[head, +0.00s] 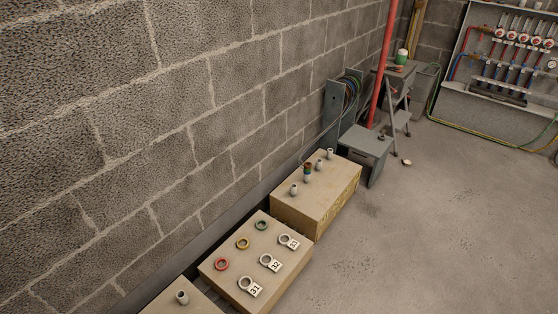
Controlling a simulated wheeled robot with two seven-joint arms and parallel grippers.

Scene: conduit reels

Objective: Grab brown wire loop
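No brown wire loop can be told for certain at this size. A short upright post (307,173) on the far box (335,203) carries brownish and blue bands, which may be stacked loops. On the middle box (233,279) lie a red ring (221,258), a yellow ring (242,238) and a green ring (256,224). Beside them a row of pale rings, such as the nearest one (240,282), lies by white numbered tags. Neither of my grippers is in view.
The boxes stand along a block wall (170,110). Bare grey posts, such as one (294,189), stand on the far box. A grey box (363,146), red pipe (384,65), stepladder (399,115) and pipe manifold panel (510,50) are beyond. Floor (430,240) at right is clear.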

